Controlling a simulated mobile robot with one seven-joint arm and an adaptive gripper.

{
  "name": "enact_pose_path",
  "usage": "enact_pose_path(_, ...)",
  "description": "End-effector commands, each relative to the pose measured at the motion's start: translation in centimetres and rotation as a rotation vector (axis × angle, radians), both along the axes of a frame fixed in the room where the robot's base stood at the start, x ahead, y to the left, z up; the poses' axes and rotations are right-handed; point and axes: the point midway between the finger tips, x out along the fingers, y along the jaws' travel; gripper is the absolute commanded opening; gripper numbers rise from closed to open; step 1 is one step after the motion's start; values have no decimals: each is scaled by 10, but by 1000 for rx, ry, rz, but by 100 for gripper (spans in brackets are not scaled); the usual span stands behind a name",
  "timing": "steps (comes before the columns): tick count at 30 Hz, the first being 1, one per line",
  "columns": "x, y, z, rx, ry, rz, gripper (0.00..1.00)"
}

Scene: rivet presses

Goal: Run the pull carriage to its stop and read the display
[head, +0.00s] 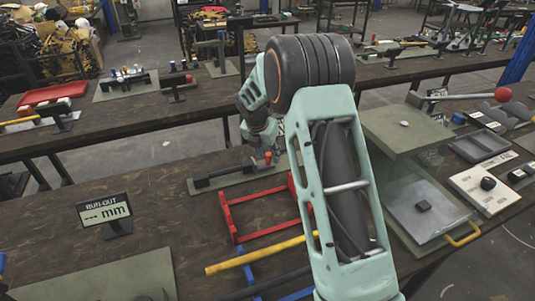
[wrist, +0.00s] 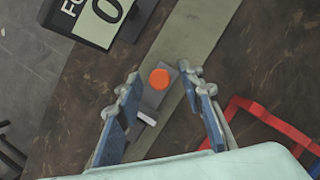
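In the wrist view a grey block, apparently the pull carriage (wrist: 150,103), has an orange round top (wrist: 160,78) and a pale bar at its near end. It lies over a long grey-green base plate (wrist: 195,40). My gripper (wrist: 155,88) is open, its fingers apart on either side of the block; I cannot tell whether they touch it. A display (wrist: 103,12) beside the plate shows "0" and a label starting "FO", cut off by the frame edge. In the head view my gripper is largely hidden by my arm, above the base plate (head: 222,185) with its dark bar (head: 215,174).
Another display (head: 107,210) reads "RUN-OUT --- mm" at the left. A red frame (head: 262,228) and a yellow bar (head: 255,258) lie near the base plate. A press with a red-knobbed lever (head: 503,95) stands at the right.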

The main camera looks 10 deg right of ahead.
Motion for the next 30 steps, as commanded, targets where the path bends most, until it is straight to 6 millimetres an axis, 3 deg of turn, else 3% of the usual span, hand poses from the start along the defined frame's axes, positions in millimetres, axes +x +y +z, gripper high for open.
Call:
enact_pose_path(6, 0, 0, 0, 0, 0, 0, 34)
enact_pose_path(15, 0, 0, 0, 0, 0, 0, 1)
enact_pose_path(22, 1, -4, 1, 0, 0, -2, 0)
enact_pose_path(30, 9, -49, 4, 0, 0, -4, 0)
